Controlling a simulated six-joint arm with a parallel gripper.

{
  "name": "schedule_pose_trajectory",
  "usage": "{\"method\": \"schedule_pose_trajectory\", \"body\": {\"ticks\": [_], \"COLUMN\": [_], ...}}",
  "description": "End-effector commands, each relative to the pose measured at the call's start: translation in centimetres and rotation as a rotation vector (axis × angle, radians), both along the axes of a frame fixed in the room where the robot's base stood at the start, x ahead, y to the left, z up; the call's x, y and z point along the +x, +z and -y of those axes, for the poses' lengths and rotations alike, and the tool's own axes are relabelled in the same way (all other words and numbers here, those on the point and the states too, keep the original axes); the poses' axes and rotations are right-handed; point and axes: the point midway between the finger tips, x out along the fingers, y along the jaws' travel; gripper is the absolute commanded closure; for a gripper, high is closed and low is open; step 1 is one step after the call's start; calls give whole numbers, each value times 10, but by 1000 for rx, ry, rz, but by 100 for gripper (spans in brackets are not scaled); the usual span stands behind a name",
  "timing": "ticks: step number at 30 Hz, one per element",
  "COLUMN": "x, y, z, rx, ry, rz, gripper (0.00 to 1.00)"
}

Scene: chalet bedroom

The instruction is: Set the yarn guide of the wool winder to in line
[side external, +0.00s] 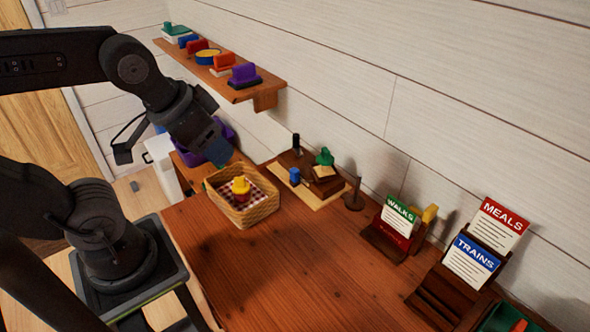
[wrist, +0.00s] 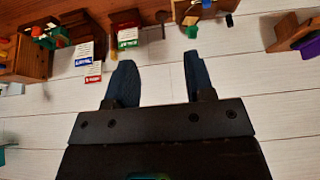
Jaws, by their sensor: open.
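What appears to be the wool winder (side external: 319,189) stands on the wooden desk against the wall. It has a light base board, a dark block with a black upright post (side external: 296,142), a short blue cylinder (side external: 294,176) and a green knob (side external: 325,157). I cannot tell which part is the yarn guide or how it is set. In the wrist view, part of it shows at the top edge, near my right finger. My gripper (wrist: 160,82) is open and empty, with bare wall between its fingers. In the side view its dark blue end (side external: 213,146) is raised left of the winder.
A wicker basket (side external: 262,211) with a yellow-topped item stands left of the winder. A thin dark post (side external: 354,196) and card holders marked WALKS (side external: 398,215), MEALS (side external: 499,224) and TRAINS (side external: 471,261) stand to the right. A wall shelf (side external: 265,88) hangs above. The desk's front middle is clear.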

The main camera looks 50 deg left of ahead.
Motion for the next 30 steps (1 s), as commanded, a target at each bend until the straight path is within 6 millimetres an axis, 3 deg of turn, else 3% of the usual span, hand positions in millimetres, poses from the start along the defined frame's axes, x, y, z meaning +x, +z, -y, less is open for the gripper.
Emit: {"method": "schedule_pose_trajectory", "body": {"ticks": [5,14,20,24,30], "x": [19,115,182,224,261], "y": [5,0,-32,-70,-124], "z": [-4,-35,-67,-94,-125], "rx": [7,31,31,23,8], "ry": [5,12,12,10,4], "rz": [-34,-193,-302,-377,-458], "gripper": [47,47,47,47,47]}}
